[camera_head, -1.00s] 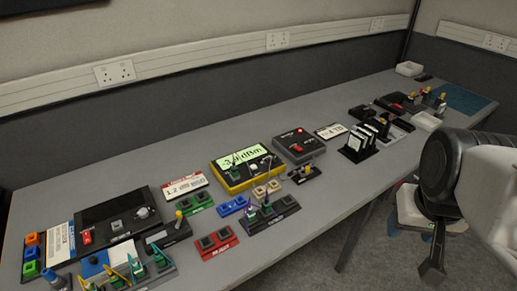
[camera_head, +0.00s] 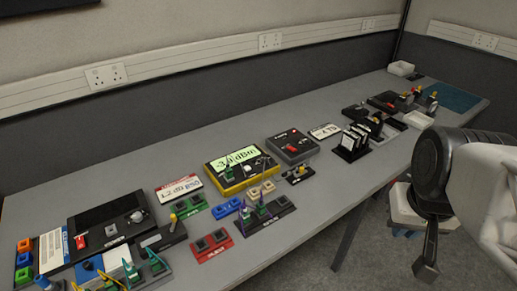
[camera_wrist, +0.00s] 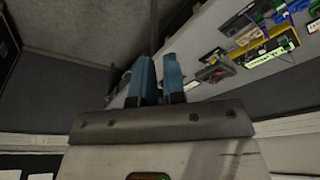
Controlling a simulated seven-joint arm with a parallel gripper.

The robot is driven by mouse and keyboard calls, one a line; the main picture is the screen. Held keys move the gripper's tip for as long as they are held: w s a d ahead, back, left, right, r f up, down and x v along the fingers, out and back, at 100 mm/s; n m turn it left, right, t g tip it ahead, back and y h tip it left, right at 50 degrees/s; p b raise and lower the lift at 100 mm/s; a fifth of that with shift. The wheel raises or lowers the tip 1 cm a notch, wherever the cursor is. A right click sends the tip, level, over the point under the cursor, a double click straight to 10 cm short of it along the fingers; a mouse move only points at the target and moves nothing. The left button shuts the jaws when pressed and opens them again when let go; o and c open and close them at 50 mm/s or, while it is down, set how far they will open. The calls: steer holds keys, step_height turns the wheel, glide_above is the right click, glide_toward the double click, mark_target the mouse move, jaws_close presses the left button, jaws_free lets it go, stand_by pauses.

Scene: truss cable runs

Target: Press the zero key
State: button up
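The yellow-cased meter (camera_head: 231,185) sits mid-bench with a lit green display (camera_head: 240,156) reading about -3 dBm. It also shows at the upper right of the wrist view (camera_wrist: 272,50). Small controls lie on its panel, but I cannot read which is the zero key. A dark grey box (camera_head: 292,146) with a red control stands to its right. My gripper (camera_head: 425,270) hangs at the right, off the bench's front edge and well away from the meter. In the wrist view its two blue fingers (camera_wrist: 158,78) are a little apart, with nothing between them.
Green, blue and red blocks (camera_head: 212,245) and purple-clipped holders crowd the meter's front. A black panel (camera_head: 105,215) lies at left. Upright white cards (camera_head: 352,143) stand right of the grey box. The bench behind the meter is mostly clear.

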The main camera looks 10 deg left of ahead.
jaws_close()
steer(key=shift+w, duration=0.1)
stand_by(1.3)
steer(key=w+a+f+n+h, duration=0.15)
steer(key=w+a+n, duration=0.4)
steer(key=w, duration=0.65)
steer(key=w+a+f+n+h, duration=0.1)
steer(key=w+a+n+h, duration=0.4)
steer(key=w, duration=0.7)
steer(key=w+a+f+n+t, duration=0.1)
steer(key=w+a+f+n, duration=0.2)
steer(key=a, duration=0.6)
steer(key=w+a+f+n+t, duration=0.2)
steer(key=w+a+f+n, duration=0.1)
steer(key=w+a+f, duration=0.2)
steer(key=w+a+f+n+t, duration=0.1)
steer(key=w+a+f+n, duration=0.2)
steer(key=w+a, duration=0.4)
steer(key=a+f+y, duration=0.1)
steer(key=a, duration=0.5)
steer(key=shift+f+t, duration=0.3)
steer(key=shift+f, duration=0.05)
